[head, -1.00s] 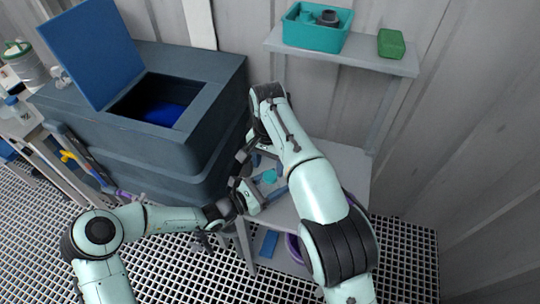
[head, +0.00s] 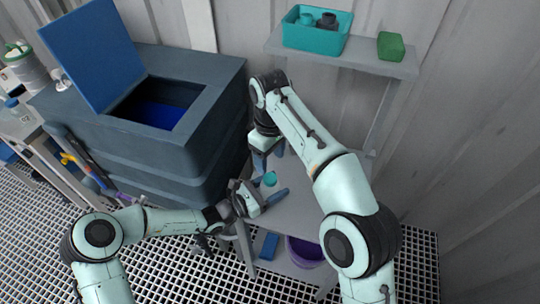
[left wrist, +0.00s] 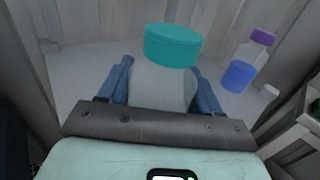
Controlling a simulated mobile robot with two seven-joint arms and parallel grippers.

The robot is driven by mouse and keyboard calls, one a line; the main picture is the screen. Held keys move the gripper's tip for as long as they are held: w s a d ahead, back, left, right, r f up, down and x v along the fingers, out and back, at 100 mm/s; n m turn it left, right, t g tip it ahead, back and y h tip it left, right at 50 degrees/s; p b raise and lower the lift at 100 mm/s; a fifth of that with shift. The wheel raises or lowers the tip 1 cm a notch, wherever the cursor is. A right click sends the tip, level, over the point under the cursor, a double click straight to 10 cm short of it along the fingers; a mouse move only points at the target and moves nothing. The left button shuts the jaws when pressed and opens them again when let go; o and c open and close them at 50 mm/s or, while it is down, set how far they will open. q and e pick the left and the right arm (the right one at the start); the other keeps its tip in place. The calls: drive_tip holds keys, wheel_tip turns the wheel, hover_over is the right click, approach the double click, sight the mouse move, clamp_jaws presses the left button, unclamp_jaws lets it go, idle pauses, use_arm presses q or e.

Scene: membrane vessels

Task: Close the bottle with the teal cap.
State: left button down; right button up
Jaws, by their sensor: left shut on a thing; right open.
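The teal cap (head: 270,179) sits on top of the bottle, which stands at the small grey table. In the left wrist view the teal cap (left wrist: 173,45) rests level on the pale, translucent bottle (left wrist: 160,88); I cannot tell whether it is screwed tight. My left gripper (head: 268,190) is shut on the bottle's body, with its blue fingers (left wrist: 162,86) on either side below the cap.
The dark open-lidded tank (head: 190,75) stands left of the table. A shelf behind holds a teal bin (head: 314,38) and a green box (head: 391,46). A purple bucket (head: 306,251) sits below.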

sight(270, 178)
drive_tip(key=shift+f, duration=4)
drive_tip(key=shift+c, duration=0.3)
drive_tip(key=c, duration=1)
drive_tip(key=o, duration=1.2)
drive_tip(key=shift+r, duration=0.1)
wheel_tip(270, 178, up, 12)
drive_tip(key=shift+f, duration=0.1)
